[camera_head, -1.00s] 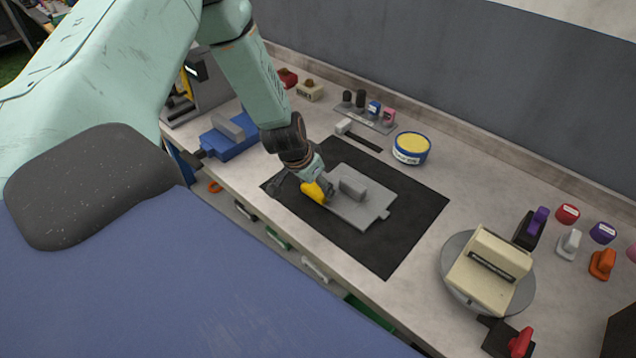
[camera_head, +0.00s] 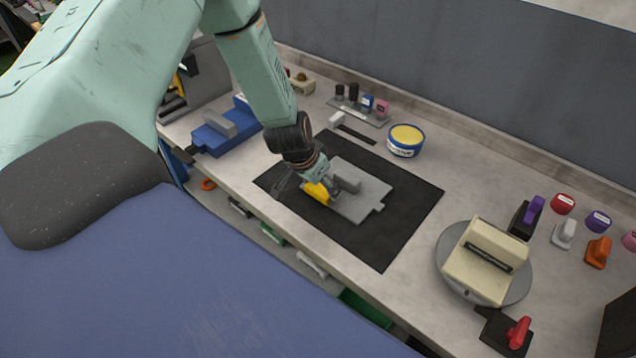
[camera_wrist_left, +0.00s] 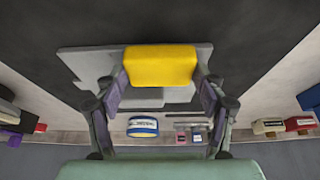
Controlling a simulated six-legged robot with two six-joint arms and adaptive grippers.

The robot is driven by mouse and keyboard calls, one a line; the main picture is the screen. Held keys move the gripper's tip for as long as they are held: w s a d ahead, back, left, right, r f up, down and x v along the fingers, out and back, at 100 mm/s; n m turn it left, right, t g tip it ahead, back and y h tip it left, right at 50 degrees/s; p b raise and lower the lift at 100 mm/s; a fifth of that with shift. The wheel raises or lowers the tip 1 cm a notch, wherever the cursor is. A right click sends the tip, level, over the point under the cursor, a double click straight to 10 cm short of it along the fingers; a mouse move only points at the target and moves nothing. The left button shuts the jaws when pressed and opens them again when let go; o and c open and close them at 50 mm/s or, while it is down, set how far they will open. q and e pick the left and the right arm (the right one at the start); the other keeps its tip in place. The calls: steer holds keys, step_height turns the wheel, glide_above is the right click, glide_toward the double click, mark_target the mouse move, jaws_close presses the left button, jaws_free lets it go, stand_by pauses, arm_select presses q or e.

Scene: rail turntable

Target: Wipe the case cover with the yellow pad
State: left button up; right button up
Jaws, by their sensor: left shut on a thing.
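The case cover (camera_head: 367,205) is a flat grey plate with a raised block, lying on a black mat (camera_head: 388,248) on the workbench. It also shows in the left wrist view (camera_wrist_left: 88,64). My left gripper (camera_head: 322,184) is over the left part of the cover, shut on the yellow pad (camera_head: 317,193). In the left wrist view the pad (camera_wrist_left: 160,66) sits between the two fingers, in front of the cover. The pad seems to be at the cover's surface; I cannot tell whether it touches. My right gripper is not in view.
A blue-and-yellow tin (camera_head: 405,141) stands behind the mat. A cream box on a round turntable (camera_head: 487,262) is at the right. A blue vise-like fixture (camera_head: 226,133) is at the left. Small coloured knobs line the right side. The mat's front part is clear.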

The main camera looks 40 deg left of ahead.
mark_target(349, 209)
arm_select(q)
steer(key=shift+s+d+f, duration=0.1)
steer(key=shift+d, duration=0.1)
steer(key=shift+s+d+b, duration=0.1)
steer(key=shift+d+b, duration=0.5)
steer(key=shift+d, duration=0.75)
steer(key=shift+d, duration=0.1)
steer(key=shift+d+b, duration=1.1)
steer(key=shift+d, duration=0.15)
steer(key=shift+s+d, duration=0.15)
steer(key=shift+d, duration=0.05)
steer(key=shift+d+b, duration=0.85)
steer(key=shift+b, duration=0.25)
steer(key=shift+s+d+b, duration=0.1)
steer(key=shift+d+b, duration=0.65)
steer(key=shift+b, duration=0.35)
